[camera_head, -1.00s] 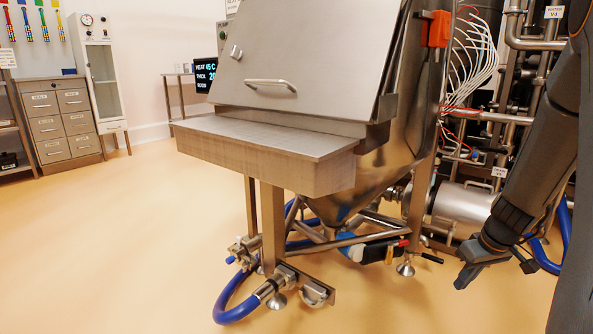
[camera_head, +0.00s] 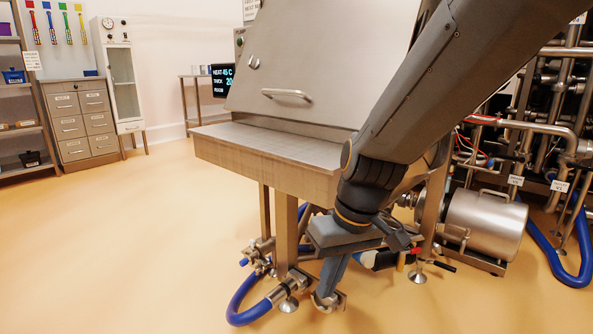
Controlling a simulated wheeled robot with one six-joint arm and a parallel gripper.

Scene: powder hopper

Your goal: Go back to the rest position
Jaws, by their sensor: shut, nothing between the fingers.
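My gripper (camera_head: 328,282) hangs pointing down in front of the steel powder hopper (camera_head: 312,70), low at the front right of its flat ledge (camera_head: 270,146). It looks shut, with nothing seen in it. My arm reaches in from the upper right and covers the hopper's right side and part of its legs. In the picture the fingers overlap the pipe fitting (camera_head: 290,303) under the hopper; I cannot tell whether they touch it. The hopper's lid with its bar handle (camera_head: 287,95) is down.
A blue hose (camera_head: 243,303) loops on the floor below the hopper. A steel motor or pump (camera_head: 485,225) and pipework (camera_head: 560,120) stand at right. A drawer cabinet (camera_head: 83,122), a white cabinet (camera_head: 121,80) and shelves (camera_head: 22,125) line the left. The floor at left is clear.

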